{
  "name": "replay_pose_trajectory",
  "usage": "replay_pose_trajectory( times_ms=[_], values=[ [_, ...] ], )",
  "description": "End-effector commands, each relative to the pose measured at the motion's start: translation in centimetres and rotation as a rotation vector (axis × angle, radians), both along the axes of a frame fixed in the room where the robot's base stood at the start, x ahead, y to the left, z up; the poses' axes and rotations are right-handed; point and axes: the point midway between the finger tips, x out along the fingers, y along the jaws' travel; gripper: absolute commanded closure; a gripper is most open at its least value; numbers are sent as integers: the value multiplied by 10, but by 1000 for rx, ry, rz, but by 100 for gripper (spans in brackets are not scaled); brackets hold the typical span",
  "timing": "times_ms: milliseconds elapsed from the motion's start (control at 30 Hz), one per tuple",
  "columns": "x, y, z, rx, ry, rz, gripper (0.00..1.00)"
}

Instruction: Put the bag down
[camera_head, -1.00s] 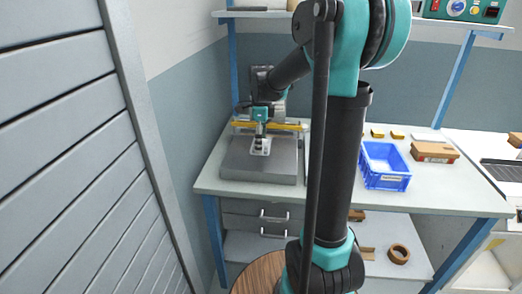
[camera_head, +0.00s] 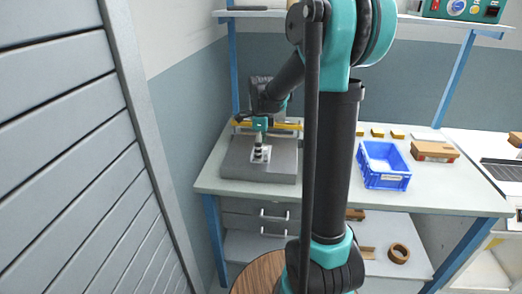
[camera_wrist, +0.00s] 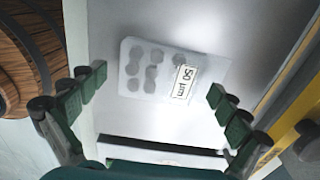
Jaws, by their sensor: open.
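The bag (camera_wrist: 150,72) is a flat clear pouch with grey round shapes inside and a white label reading "50 µm". It lies on a grey plate (camera_wrist: 240,40), apart from both fingers in the wrist view. In the head view the bag (camera_head: 260,155) is a small pale patch on top of the grey block on the bench. My gripper (camera_wrist: 157,92) is open, its green-padded fingers on either side of the bag. In the head view my gripper (camera_head: 258,142) is just above the bag. Fine contact is too small to tell there.
A yellow bar (camera_head: 289,126) runs along the back of the grey block. A blue bin (camera_head: 383,181) and a brown box (camera_head: 434,151) stand to the right on the bench. A round wooden top (camera_head: 262,273) is in front, below bench height.

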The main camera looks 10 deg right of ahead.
Motion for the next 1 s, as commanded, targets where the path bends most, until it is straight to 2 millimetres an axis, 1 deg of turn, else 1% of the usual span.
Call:
replay_pose_trajectory(
  times_ms=[233,367,467,700,800,900,1000],
  values=[
    [0,0,3,0,0,0,0],
    [0,0,15,0,0,0,0],
    [-1,0,33,0,0,0,0],
    [0,0,81,0,0,0,0],
    [-1,0,98,0,0,0,0],
    [0,0,110,0,0,0,0],
    [0,0,118,0,0,0,0]
  ],
)
